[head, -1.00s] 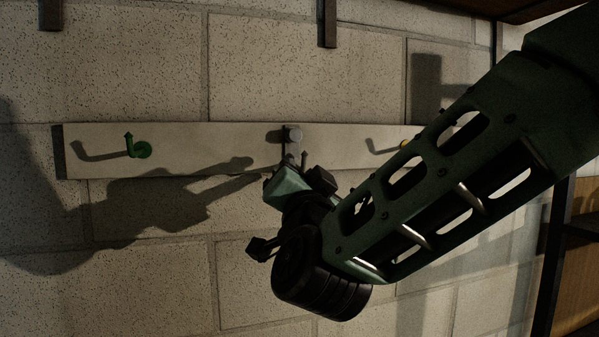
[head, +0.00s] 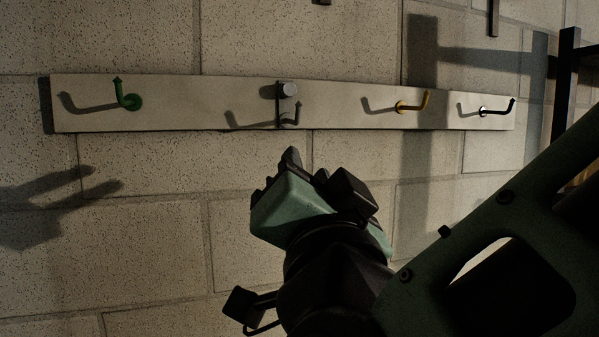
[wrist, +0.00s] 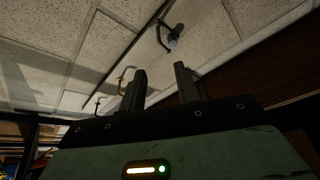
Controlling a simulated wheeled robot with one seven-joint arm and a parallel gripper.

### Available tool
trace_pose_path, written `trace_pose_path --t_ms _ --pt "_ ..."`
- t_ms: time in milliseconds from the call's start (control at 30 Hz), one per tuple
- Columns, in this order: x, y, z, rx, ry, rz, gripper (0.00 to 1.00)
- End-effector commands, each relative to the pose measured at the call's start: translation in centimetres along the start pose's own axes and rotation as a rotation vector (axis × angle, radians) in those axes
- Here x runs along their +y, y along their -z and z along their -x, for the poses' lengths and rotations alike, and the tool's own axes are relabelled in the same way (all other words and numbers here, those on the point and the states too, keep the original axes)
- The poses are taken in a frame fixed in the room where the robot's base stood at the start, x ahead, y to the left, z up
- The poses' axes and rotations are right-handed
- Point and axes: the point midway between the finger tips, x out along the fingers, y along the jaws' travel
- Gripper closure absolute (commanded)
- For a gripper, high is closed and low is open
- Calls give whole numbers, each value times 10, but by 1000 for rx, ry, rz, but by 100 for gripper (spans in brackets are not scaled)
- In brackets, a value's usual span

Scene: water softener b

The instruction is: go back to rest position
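My gripper (head: 305,168) is in front of the block wall in the head view, below the hook rail and apart from it. In the wrist view its two dark fingers (wrist: 162,86) stand apart with nothing between them. The gripper is open and empty. My arm runs from the gripper to the lower right of the head view.
A pale hook rail (head: 205,95) runs along the wall. It bears a green hook (head: 130,101), a dark hook with a grey round piece (head: 286,89), a yellow hook (head: 413,105) and a black hook (head: 497,110). A dark frame (head: 566,80) stands at right.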

Motion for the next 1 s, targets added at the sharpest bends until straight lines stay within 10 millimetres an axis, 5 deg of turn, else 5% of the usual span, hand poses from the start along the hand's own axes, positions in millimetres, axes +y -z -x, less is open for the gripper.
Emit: trace_pose_path --t_ms 267,367,567,800,1000 --pt "0 -2 -1 -13 4 2 68" --pt "0 -18 -3 -99 30 16 68" --pt "8 -81 6 -453 122 96 68" --pt "46 -146 57 -940 184 265 68" --pt "106 -166 122 -1348 164 444 68"
